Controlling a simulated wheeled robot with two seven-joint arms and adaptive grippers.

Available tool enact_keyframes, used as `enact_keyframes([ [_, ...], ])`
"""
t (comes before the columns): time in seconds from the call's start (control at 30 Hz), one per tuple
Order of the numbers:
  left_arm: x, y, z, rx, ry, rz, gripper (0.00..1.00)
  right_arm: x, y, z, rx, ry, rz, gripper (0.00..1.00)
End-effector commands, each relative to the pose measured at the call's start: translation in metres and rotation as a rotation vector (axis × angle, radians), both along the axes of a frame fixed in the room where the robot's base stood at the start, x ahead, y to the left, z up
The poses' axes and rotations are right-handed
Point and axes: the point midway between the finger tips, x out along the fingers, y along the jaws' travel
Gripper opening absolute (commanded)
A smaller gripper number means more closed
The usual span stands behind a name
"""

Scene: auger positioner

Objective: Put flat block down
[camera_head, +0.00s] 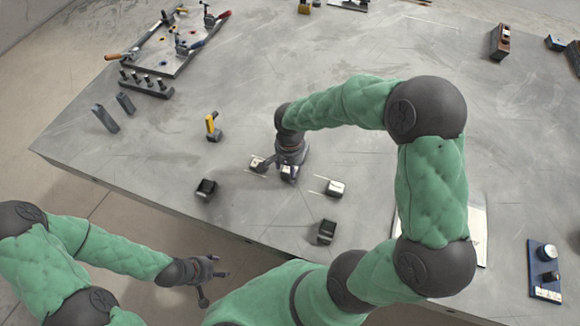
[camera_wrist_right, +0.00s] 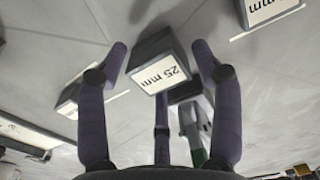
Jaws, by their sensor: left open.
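A dark flat block with a white label reading 25 mm (camera_wrist_right: 162,72) sits between the fingers of my right gripper (camera_wrist_right: 160,62) in the right wrist view. The fingers stand apart, with a gap between the left finger and the block. In the head view, my right gripper (camera_head: 288,160) is low over the table, and the block (camera_head: 289,173) shows just under it, partly hidden. Similar labelled blocks stand on either side, one at left (camera_head: 258,164) and one at right (camera_head: 335,188). My left gripper (camera_head: 203,277) is open and empty, off the table's front edge.
Two dark holders, one at left (camera_head: 206,189) and one at right (camera_head: 326,232), stand near the front edge of the grey table (camera_head: 240,90). A yellow-handled tool (camera_head: 212,127) stands left. A clamp plate (camera_head: 165,50) lies at the back left; a blue plate (camera_head: 543,280) lies right.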

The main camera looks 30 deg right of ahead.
Motion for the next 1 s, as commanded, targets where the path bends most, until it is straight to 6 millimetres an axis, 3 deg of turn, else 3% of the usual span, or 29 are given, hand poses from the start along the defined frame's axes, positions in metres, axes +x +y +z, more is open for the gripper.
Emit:
enact_keyframes([
  [0.43, 0.0, 0.0, 0.006, 0.0, 0.0, 0.0, 0.59, 0.001, 0.0, 0.009, 0.0, -0.001, 0.0, 0.7],
  [1.0, 0.0, 0.0, 0.038, 0.0, 0.0, 0.0, 0.59, 0.001, 0.0, 0.11, 0.0, -0.003, 0.0, 0.7],
])
